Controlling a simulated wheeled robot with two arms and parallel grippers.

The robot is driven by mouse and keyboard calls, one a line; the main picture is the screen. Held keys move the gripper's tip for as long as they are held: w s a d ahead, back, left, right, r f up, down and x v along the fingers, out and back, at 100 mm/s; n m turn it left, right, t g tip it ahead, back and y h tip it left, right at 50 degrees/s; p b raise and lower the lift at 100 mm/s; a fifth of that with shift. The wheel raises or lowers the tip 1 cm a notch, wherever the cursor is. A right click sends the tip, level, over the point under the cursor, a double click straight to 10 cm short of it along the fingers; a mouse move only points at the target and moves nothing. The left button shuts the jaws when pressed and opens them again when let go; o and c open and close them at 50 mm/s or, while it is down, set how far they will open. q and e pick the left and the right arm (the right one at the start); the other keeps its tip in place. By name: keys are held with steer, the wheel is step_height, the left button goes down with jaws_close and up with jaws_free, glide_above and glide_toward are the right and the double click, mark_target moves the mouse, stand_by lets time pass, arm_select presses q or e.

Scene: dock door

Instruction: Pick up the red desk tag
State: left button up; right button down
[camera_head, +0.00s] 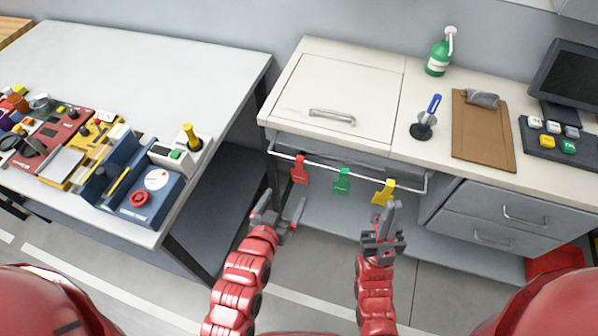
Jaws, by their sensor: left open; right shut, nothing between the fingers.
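The red desk tag (299,170) hangs from a thin metal rail (347,174) along the front of the cream desk, at the left of a row of tags. A green tag (341,181) and a yellow tag (384,192) hang to its right. My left gripper (283,212) is open and empty, below and a little left of the red tag, apart from it. My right gripper (390,215) is shut and empty, just below the yellow tag in the picture; whether it touches that tag I cannot tell.
The desk top (435,155) holds a green bottle (439,54), a pen in a stand (424,124), a brown clipboard (484,136), a keypad (556,138) and a monitor (566,76). A grey-topped table (150,75) with several devices stands left. Floor shows between them.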

mark_target(299, 177)
arm_select(q)
steer(key=x, duration=1.1)
steer(key=shift+s+d+f, duration=0.15)
steer(key=shift+d+f, duration=0.1)
steer(key=shift+f, duration=0.05)
steer(key=shift+w+d+f, duration=0.1)
steer(key=shift+w+f, duration=0.15)
steer(key=shift+w, duration=0.2)
steer(key=shift+w+d+f+p, duration=0.15)
steer(key=shift+w+f+p, duration=0.25)
steer(key=shift+w, duration=0.2)
steer(key=w+f, duration=0.1)
steer(key=w+d+f+p, duration=0.1)
steer(key=w, duration=0.1)
steer(key=shift+f, duration=0.1)
steer(key=c, duration=1.4)
